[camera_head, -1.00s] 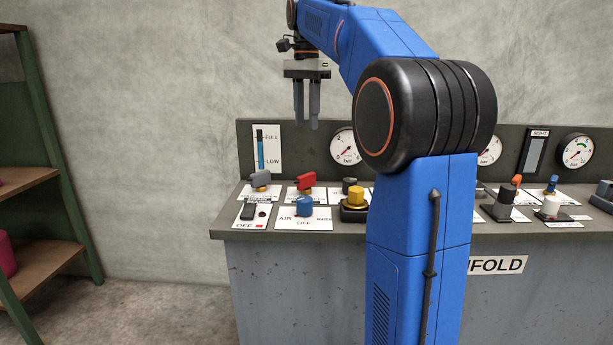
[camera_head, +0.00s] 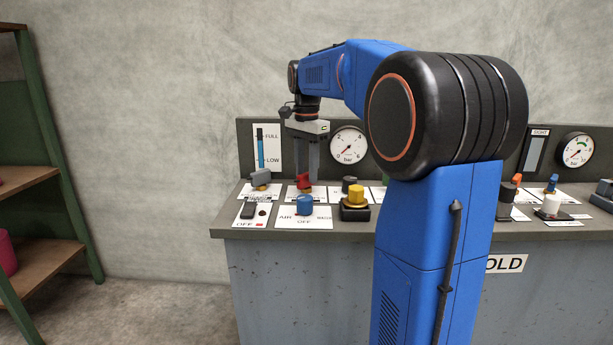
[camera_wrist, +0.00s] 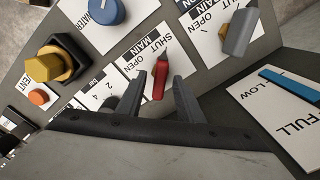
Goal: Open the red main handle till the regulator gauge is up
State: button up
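The red main handle (camera_head: 304,181) sits on a white plate on the bench top, below the left gauge. In the wrist view the red handle (camera_wrist: 160,76) lies beside the printed words SHUT, MAIN and OPEN. My gripper (camera_head: 309,176) points down over it. In the wrist view its two fingers (camera_wrist: 160,84) stand apart, one on each side of the handle, with gaps showing. I cannot tell how far down they reach. A round bar gauge (camera_head: 348,146) stands behind; another gauge with a green band (camera_head: 577,150) is at right. I cannot tell which is the regulator gauge.
A grey handle (camera_head: 260,178) is left of the red one. A blue knob (camera_head: 304,205) is in front, and a yellow knob (camera_head: 355,195) at front right. A FULL/LOW level strip (camera_head: 262,148) is on the back panel. My arm hides the middle of the bench.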

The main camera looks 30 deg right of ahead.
jog(key=shift+f, duration=0.9)
grip_shut()
